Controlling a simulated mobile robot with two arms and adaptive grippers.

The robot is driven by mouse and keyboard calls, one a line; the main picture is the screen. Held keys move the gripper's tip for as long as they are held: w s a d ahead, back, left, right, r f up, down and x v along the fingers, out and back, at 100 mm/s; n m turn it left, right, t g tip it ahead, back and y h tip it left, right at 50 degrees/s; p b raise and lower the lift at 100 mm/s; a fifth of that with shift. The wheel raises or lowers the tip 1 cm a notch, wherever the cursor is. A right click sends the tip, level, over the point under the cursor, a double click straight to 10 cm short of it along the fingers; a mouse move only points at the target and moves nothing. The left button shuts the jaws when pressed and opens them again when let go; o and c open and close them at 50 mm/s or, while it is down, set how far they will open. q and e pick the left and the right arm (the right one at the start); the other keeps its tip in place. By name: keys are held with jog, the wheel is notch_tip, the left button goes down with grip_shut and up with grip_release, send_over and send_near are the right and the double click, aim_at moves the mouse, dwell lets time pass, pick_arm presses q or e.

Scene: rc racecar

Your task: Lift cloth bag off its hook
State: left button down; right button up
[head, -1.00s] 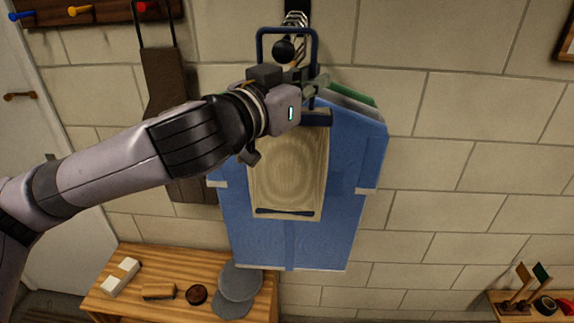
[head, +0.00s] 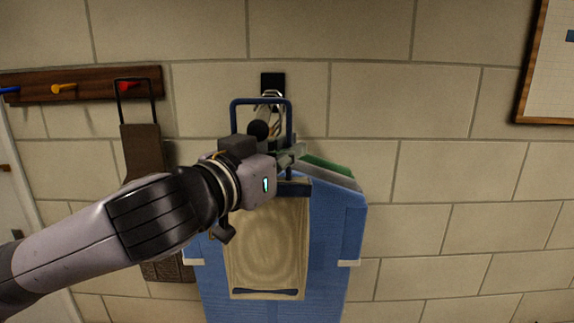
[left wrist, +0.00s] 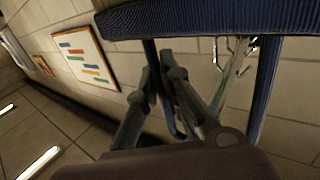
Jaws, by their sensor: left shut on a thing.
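The cloth bag (head: 265,255) is beige with a blue handle loop (head: 262,101), and hangs upright in front of blue cloth on the wall. The wall hook (head: 273,93) is a metal wire on a black plate just behind the top of the loop. I cannot tell whether the loop still rests on it. My left gripper (head: 293,157) is shut on the bag's handle, below the loop's top; its fingers are partly hidden. In the left wrist view the fingers (left wrist: 165,75) are close together beside a blue handle strap (left wrist: 210,20). My right gripper is not in view.
A dark brown bag (head: 143,150) hangs at left below a peg rack (head: 60,87) with coloured pegs. Blue cloth (head: 330,270) and a green-edged item (head: 328,166) hang behind the bag. A framed board (head: 550,70) is at upper right.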

pick_arm(q)
jog(key=s+r+b, duration=0.3)
jog(key=s+b, duration=0.1)
jog(key=s, duration=1.2)
jog(key=shift+s, duration=0.25)
jog(key=shift+f, duration=0.1)
